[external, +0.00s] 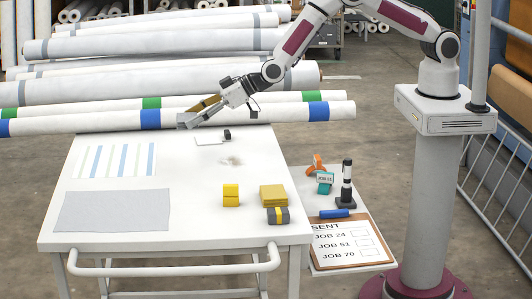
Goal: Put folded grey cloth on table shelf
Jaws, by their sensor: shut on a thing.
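A thin grey piece (188,120) is at the tip of my gripper (198,113), above the far edge of the white table (180,222). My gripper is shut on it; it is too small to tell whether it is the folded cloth. A flat grey cloth sheet (112,211) lies at the table's front left. A small dark grey folded bundle with a yellow band (278,216) lies at the front right. A lower white shelf (330,205) projects from the table's right side.
Yellow blocks (231,195) and a yellow folded stack (273,195) stand on the table. The shelf holds a clipboard (345,240), a blue marker (334,213), a black-and-white post (346,185) and orange and teal tags (324,182). Long rolls (170,118) lie behind.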

